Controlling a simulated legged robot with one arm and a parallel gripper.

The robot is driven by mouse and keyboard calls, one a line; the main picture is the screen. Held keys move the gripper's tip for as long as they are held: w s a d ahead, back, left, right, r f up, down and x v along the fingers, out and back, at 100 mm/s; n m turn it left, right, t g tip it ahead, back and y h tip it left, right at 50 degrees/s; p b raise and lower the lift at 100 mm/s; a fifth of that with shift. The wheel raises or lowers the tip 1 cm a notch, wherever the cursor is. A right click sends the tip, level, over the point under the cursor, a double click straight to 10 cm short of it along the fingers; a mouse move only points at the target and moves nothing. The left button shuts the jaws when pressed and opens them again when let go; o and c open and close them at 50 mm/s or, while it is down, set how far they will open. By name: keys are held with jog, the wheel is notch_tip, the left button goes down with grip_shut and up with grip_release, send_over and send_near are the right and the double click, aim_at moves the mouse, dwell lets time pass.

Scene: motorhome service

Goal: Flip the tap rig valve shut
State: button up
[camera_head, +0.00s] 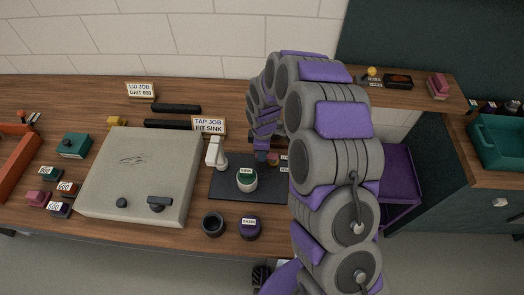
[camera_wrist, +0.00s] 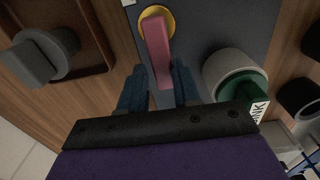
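The tap rig valve has a pink lever (camera_wrist: 157,45) on a round yellow base (camera_wrist: 148,18), mounted on the dark rig board (camera_wrist: 215,25). In the head view the board (camera_head: 225,188) lies on the bench, and the valve (camera_head: 273,158) shows small beside my gripper (camera_head: 261,156). In the wrist view my gripper (camera_wrist: 160,88) points at the lever, its blue fingers apart, one on each side of the lever's near end. I cannot tell whether either finger touches it. A white tap (camera_head: 215,153) and a green-and-white tank (camera_head: 247,180) are on the board.
A large pale lid panel (camera_head: 140,175) lies left of the board. Two dark round containers (camera_head: 213,224) (camera_head: 250,228) stand in front. A sign (camera_head: 208,125) reads "TAP JOB FIT SINK". My arm hides the bench right of the board.

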jog(key=o, duration=0.3)
jog(key=shift+s, duration=0.1)
notch_tip(320, 180, up, 17)
jog(key=p, duration=0.1)
jog(key=shift+r, duration=0.15)
dwell(0.7)
jog(key=s+d+r+m+b, duration=0.1)
jog(key=s+d+r+m, duration=0.3)
jog(key=s, duration=0.5)
jog(key=s+d+r+m+b, duration=0.1)
jog(key=s+d+r+m, duration=0.2)
jog(key=s+d+m, duration=0.35)
jog(key=s+d+f+m+g+b, duration=0.1)
jog(key=s+d+m, duration=0.2)
jog(key=s, duration=0.6)
jog(key=s+d+f+m+b, duration=0.1)
jog(key=s+d+m, duration=0.2)
jog(key=s, duration=0.7)
jog(key=shift+s+m+g, duration=0.15)
jog(key=shift+m+g, duration=0.25)
jog(key=shift+m, duration=0.05)
